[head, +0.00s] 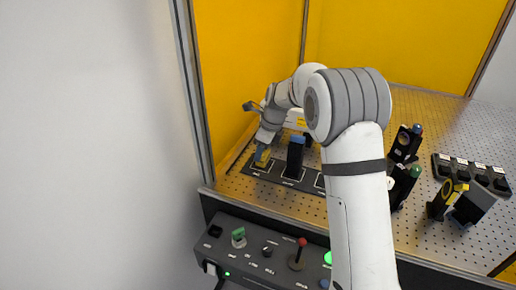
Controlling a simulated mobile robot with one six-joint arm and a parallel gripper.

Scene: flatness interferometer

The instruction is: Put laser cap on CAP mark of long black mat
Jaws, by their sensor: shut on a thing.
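The long black mat (275,178) lies on the perforated metal table, along its front left edge, with white-outlined marks in a row. My gripper (262,156) points down over the mark at the mat's left end. It is shut on a small yellowish piece, apparently the laser cap (263,161), at or just above that mark. The view is too small to tell whether the piece touches the mat. The mark's lettering is not readable. A black block with a blue top (295,157) stands upright on the mark to the right. My arm hides the mat's right part.
Yellow panels (405,38) close the back and left. A control console (262,250) with a red-knobbed lever sits in front of the table. Black optic mounts (404,144), a yellow-black mount (446,198) and a black rack (472,172) stand at right.

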